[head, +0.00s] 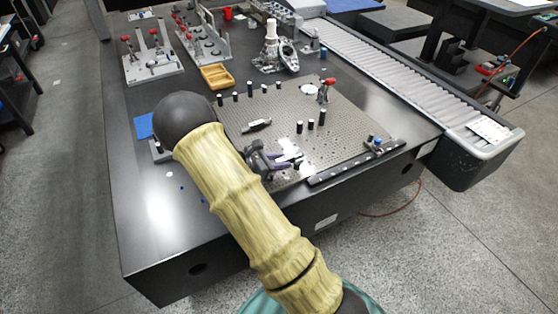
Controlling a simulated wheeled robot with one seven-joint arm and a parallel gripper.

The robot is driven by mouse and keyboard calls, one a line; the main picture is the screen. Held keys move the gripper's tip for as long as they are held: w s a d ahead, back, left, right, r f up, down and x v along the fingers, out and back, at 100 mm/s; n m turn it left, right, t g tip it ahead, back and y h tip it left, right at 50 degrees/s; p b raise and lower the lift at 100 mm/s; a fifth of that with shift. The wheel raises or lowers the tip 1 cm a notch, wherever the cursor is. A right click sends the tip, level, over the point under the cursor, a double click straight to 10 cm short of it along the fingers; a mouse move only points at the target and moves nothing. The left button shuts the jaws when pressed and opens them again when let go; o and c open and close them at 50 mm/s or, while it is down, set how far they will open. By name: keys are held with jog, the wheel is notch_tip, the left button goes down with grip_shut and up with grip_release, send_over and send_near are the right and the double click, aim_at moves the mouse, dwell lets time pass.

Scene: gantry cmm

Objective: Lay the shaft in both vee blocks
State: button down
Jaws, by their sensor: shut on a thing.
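My gripper (270,161) shows partly beyond my arm, low over the near part of the perforated plate (345,125). Its dark and purple parts are shut on a bright silvery piece (290,155), which looks like the shaft. The piece is small in view, so its tilt and any contact below it are unclear. I cannot clearly pick out the two vee blocks; they may be hidden by the gripper or my arm.
Several black posts (299,127) stand on the plate, with a small grey object (257,125) lying among them. A red-topped clamp (326,88) is at the right. A yellow tray (217,77) lies behind. A roller conveyor (390,80) runs along the right.

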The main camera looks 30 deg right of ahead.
jog(key=shift+f, duration=0.4)
jog(key=c, duration=1)
grip_release()
jog(key=shift+w, duration=0.1)
jog(key=shift+a+f, duration=0.1)
jog(key=v, duration=1.7)
jog(key=shift+a+r+p, duration=0.15)
jog(key=shift+r+p, duration=0.05)
jog(key=shift+p, duration=0.15)
